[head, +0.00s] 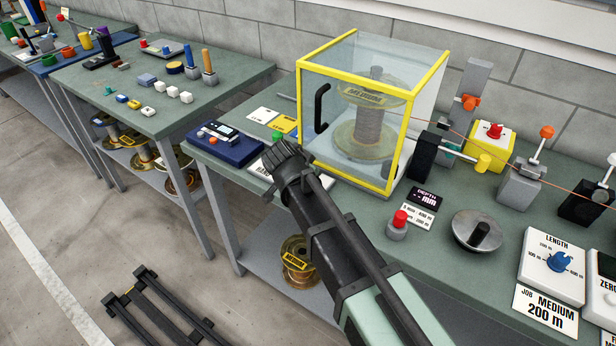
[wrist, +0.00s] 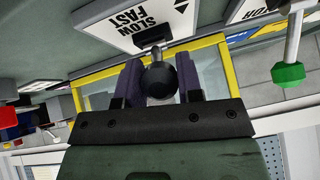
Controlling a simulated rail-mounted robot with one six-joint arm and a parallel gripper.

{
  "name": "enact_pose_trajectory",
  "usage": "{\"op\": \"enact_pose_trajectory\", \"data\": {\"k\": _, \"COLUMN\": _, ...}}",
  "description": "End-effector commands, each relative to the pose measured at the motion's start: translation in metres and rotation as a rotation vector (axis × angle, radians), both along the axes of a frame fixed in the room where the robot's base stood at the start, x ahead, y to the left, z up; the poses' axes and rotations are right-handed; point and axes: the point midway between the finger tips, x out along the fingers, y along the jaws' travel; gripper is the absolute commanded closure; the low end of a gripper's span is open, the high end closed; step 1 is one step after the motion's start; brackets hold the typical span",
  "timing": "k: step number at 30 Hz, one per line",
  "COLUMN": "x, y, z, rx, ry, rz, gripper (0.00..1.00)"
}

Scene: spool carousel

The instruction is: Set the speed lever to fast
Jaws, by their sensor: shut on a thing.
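The speed lever shows in the wrist view as a black round knob (wrist: 161,79) on a short metal stem. It stands out from a white plate (wrist: 98,30) marked SLOW and FAST. My gripper (wrist: 157,88) has its two dark purple fingers on either side of the knob and is shut on it. I cannot tell which word the lever points to. In the head view my gripper (head: 279,165) is on the bench just left of the yellow-framed guard and hides the lever. Only part of the white plate (head: 261,169) shows there.
The clear guard box with yellow edges (head: 388,150) stands close to my gripper, with a spool inside. A green-knobbed lever (wrist: 288,73) is beside the gripper in the wrist view. A blue device (head: 222,146) lies left on the bench. A red button (head: 399,219) is at right.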

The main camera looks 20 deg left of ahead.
Motion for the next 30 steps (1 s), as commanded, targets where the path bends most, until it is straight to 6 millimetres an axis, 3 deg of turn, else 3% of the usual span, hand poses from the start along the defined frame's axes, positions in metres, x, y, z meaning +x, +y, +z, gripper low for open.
{"op": "enact_pose_trajectory", "data": {"k": 7, "x": -0.001, "y": 0.000, "z": 0.000, "rx": -0.001, "ry": 0.001, "rz": -0.002, "gripper": 0.90}}
{"op": "enact_pose_trajectory", "data": {"k": 8, "x": -0.001, "y": 0.000, "z": 0.000, "rx": 0.000, "ry": 0.002, "rz": -0.002, "gripper": 0.62}}
{"op": "enact_pose_trajectory", "data": {"k": 12, "x": -0.001, "y": 0.000, "z": 0.000, "rx": 0.000, "ry": 0.002, "rz": -0.002, "gripper": 0.41}}
{"op": "enact_pose_trajectory", "data": {"k": 22, "x": -0.004, "y": 0.000, "z": 0.008, "rx": 0.000, "ry": 0.001, "rz": 0.000, "gripper": 0.41}}
{"op": "enact_pose_trajectory", "data": {"k": 30, "x": -0.042, "y": 0.007, "z": 0.064, "rx": 0.000, "ry": 0.001, "rz": 0.001, "gripper": 0.41}}
